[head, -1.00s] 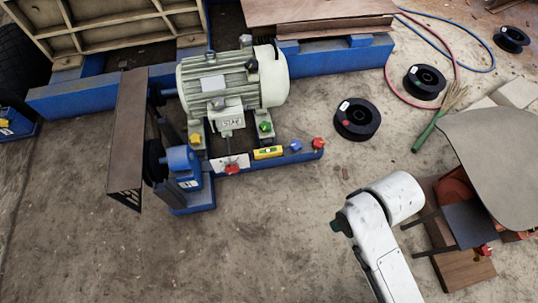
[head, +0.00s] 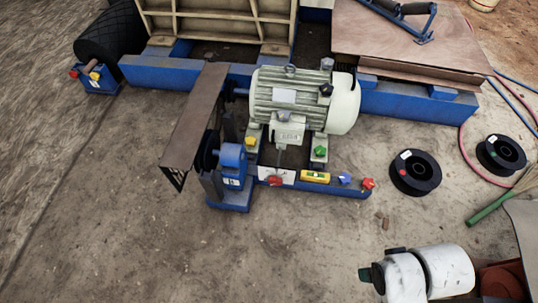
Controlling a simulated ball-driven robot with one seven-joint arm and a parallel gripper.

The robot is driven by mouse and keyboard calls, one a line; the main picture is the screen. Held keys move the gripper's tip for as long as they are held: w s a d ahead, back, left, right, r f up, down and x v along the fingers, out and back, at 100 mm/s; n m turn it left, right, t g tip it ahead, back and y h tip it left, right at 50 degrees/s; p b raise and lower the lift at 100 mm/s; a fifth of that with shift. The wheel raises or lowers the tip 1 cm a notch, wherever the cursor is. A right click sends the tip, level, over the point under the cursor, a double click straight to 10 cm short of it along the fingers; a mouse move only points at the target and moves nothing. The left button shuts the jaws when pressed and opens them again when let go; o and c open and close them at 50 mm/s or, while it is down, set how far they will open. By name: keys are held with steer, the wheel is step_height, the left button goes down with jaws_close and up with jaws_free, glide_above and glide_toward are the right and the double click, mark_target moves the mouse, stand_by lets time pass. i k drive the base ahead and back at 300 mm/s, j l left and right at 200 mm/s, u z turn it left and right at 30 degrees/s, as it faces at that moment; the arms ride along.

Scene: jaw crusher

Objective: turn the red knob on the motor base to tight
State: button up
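The grey-green motor (head: 300,98) sits on a blue motor base (head: 335,189). A red knob (head: 275,181) is at the front of the base, against a white plate (head: 290,175). Its markings are too small to read, so I cannot tell its setting. A second red knob (head: 368,184) is at the right end of the base, beside a blue knob (head: 345,178). A white part of my arm shows at the lower right, apart from the motor base. My gripper is not visible.
A yellow level (head: 315,176) lies between the knobs. A green knob (head: 320,151) and a yellow knob (head: 250,143) flank the motor's foot. A brown belt guard (head: 196,115) stands left. Black spools (head: 415,173) lie right. The floor in front is clear.

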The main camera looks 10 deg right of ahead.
mark_target(368, 183)
steer(key=i+l+z, duration=0.2)
steer(key=i, duration=0.15)
steer(key=i+l+z, duration=0.15)
steer(key=i, duration=0.25)
steer(key=i+l+z, duration=0.2)
steer(key=i, duration=0.2)
